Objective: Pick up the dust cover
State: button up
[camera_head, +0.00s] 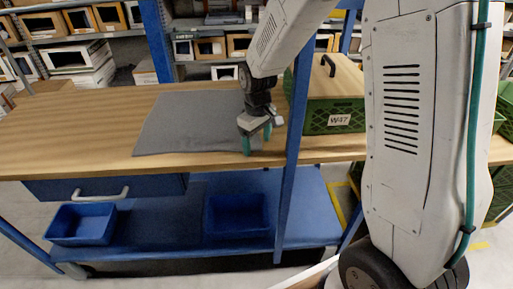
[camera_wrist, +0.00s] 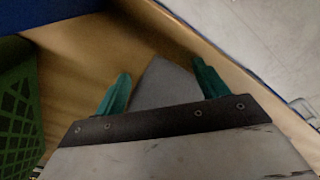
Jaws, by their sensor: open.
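The dust cover (camera_head: 190,122) appears to be the grey cloth lying flat on the wooden workbench. My gripper (camera_head: 257,138) is over its front right corner, near the bench's front edge. In the wrist view, a grey corner of the cover (camera_wrist: 164,84) shows between the two green fingers of my gripper (camera_wrist: 161,70). The fingers are apart and nothing is gripped. Whether the fingertips touch the cover or bench cannot be told. Part of the cover's right side is hidden by my arm.
A green crate (camera_head: 318,122) labelled W47, with a wooden handled lid (camera_head: 338,80), stands right of my gripper. A blue post (camera_head: 292,150) rises at the bench front. Blue bins (camera_head: 82,224) sit on the lower shelf. The bench left of the cover is clear.

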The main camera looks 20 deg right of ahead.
jog(key=shift+c, duration=0.2)
grip_shut()
dwell(0.5)
notch_tip(320, 180, up, 12)
dwell(0.5)
notch_tip(320, 180, up, 36)
dwell(0.9)
